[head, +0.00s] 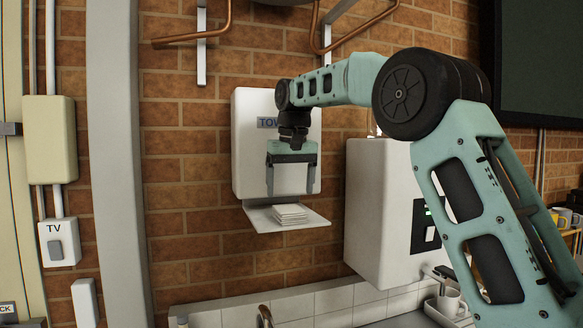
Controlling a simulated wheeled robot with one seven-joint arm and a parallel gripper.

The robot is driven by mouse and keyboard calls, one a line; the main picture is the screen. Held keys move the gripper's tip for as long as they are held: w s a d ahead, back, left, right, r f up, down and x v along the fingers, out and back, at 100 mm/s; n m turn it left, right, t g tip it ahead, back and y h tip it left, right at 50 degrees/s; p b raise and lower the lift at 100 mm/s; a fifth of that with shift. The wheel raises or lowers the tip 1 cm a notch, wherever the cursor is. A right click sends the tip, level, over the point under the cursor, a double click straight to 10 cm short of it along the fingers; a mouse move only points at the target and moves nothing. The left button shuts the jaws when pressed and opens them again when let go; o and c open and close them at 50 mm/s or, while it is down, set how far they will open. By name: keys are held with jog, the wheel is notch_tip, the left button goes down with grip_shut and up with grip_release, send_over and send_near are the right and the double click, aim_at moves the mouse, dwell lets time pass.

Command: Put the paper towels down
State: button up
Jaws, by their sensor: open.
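A small white stack of paper towels (290,214) lies on the shelf (258,221) at the bottom of the white towel dispenser (246,150) on the brick wall. My gripper (291,193) is open and points down, with its two fingers just above the stack in the picture. The fingers appear apart from the stack and nothing shows between them except the white dispenser front. My arm hides part of the dispenser's label and upper front.
A white wall unit with a dark panel (425,228) hangs right of the dispenser, partly behind my arm. Copper pipes (200,37) run above. A tap (265,315) and tiled ledge are below.

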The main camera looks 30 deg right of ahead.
aim_at(292, 210)
notch_tip(292, 210, up, 6)
jog(key=s+a+f+n+g+y, duration=0.1)
jog(key=s+a+f+n, duration=0.2)
jog(key=s+a+f, duration=0.55)
jog(key=s+a+f+n+y, duration=0.15)
jog(key=s+a+f, duration=0.3)
jog(key=a, duration=0.65)
jog(key=s+a+f+n, duration=0.1)
jog(key=s+f, duration=0.4)
jog(key=s, duration=0.3)
jog(key=s+f+n+h, duration=0.1)
jog(key=s+f+n, duration=0.1)
jog(key=s+f, duration=0.4)
jog(key=s+a+f+n, duration=0.1)
jog(key=s+f, duration=0.4)
jog(key=s, duration=0.6)
jog(key=shift+s+a+f+n+g, duration=0.3)
jog(key=shift+f+n+g, duration=0.1)
jog(key=shift+n, duration=0.35)
jog(key=shift+f+h, duration=0.15)
jog(key=shift+h, duration=0.1)
notch_tip(292, 210, down, 8)
jog(key=b, duration=0.8)
